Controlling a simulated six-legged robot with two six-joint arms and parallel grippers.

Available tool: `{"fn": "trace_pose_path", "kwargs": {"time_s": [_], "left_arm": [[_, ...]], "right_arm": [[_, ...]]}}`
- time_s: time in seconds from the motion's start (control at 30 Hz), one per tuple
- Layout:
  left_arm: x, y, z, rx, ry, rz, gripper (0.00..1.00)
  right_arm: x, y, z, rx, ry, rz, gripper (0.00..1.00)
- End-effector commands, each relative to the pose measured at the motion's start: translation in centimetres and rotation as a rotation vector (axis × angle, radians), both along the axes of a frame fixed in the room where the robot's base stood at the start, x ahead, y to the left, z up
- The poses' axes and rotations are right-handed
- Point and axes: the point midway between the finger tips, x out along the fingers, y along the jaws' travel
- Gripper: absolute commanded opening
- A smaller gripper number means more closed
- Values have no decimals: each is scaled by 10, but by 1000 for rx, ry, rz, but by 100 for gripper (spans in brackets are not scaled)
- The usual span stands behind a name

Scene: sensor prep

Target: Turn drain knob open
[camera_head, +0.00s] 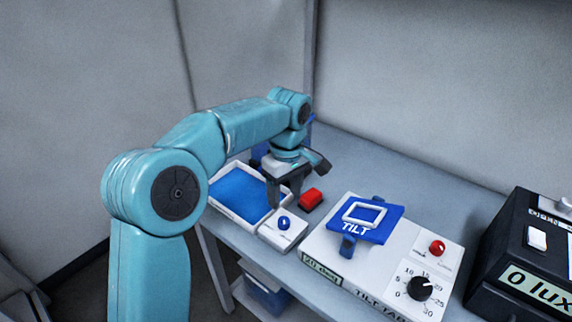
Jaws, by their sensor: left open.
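A small blue knob (284,223) sits on a white block (279,234) at the near right corner of a white-rimmed tray (233,220) with a blue surface inside. No drain label can be read on it. My left gripper (285,197) is open and points down, just behind and above the knob. It looks apart from the knob, and nothing shows between its fingers. My right gripper is not in view.
A red block (311,199) lies right of my left gripper. A white tilt table (325,244) with a blue plate (372,227), red knob (437,248) and black dial (420,288) stands to the right. A dark lux box (500,240) is at far right.

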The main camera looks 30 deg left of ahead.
Motion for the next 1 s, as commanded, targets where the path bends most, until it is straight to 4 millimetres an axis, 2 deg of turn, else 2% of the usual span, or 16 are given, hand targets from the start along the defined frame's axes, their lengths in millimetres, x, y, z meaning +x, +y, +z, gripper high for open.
{"fn": "trace_pose_path", "kwargs": {"time_s": [0.03, 0.2, 0.4, 1.0], "left_arm": [[1, -1, 16, 0, -5, 0, 58], [3, -1, 55, -1, -4, -1, 58], [3, -1, 80, 0, -1, 0, 58], [3, -1, 84, 0, 0, 0, 58]], "right_arm": [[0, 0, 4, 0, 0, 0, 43], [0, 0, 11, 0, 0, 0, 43], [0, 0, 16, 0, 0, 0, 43], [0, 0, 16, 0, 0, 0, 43]]}}
